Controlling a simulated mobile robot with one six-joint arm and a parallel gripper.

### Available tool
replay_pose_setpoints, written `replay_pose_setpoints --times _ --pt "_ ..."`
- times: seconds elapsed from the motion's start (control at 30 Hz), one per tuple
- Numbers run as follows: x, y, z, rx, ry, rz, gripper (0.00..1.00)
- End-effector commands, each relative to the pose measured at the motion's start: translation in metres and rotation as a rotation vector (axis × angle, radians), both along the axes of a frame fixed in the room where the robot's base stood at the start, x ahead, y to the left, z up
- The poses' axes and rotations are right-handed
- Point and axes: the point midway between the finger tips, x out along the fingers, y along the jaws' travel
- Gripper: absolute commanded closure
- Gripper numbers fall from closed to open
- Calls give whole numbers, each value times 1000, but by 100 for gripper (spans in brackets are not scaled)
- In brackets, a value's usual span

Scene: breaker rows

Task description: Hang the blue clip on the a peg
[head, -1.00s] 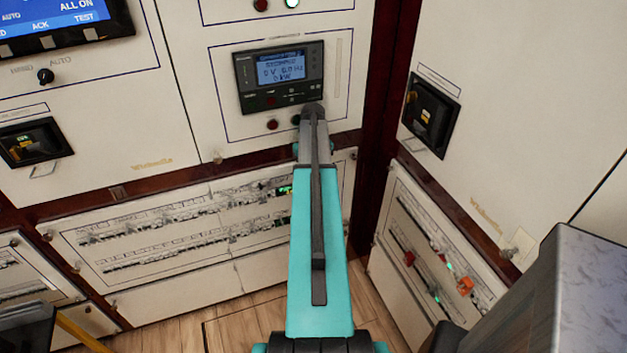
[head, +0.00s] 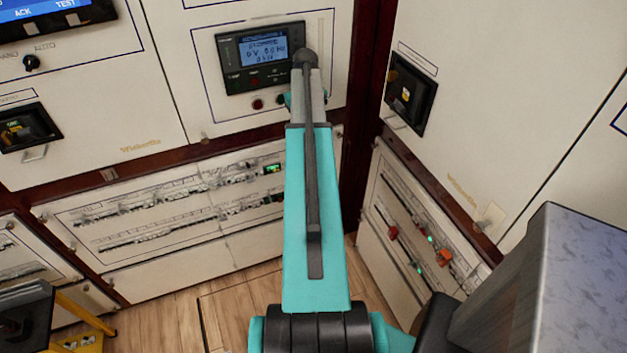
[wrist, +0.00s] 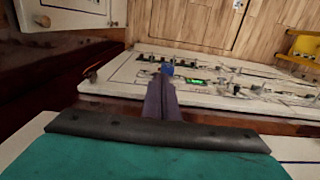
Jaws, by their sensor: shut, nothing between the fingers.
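My gripper (wrist: 162,88) is shut and empty, its dark fingers pointing away from the wrist camera toward a breaker-row panel. A small blue patch (wrist: 168,70), possibly the blue clip, shows at the fingertips in the wrist view. I cannot tell whether it touches them or lies beyond. In the head view my teal arm covers the middle of the scene and hides the gripper. No peg marked "a" can be made out in either view.
The left breaker panel (head: 180,265) has long rows of switches and a green display. The right breaker panel (head: 375,250) carries a red part (head: 393,234) and an orange part (head: 445,257). A yellow-legged stool (head: 85,338) stands at lower left. Wooden floor (head: 170,325) lies below.

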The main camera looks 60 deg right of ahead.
Motion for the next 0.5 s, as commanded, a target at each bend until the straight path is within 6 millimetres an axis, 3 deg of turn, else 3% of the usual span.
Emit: replay_pose_setpoints --times 0.33,0.5 --pt "0 8 -11 6 6 4 100" --pt "14 31 -34 20 16 28 100"
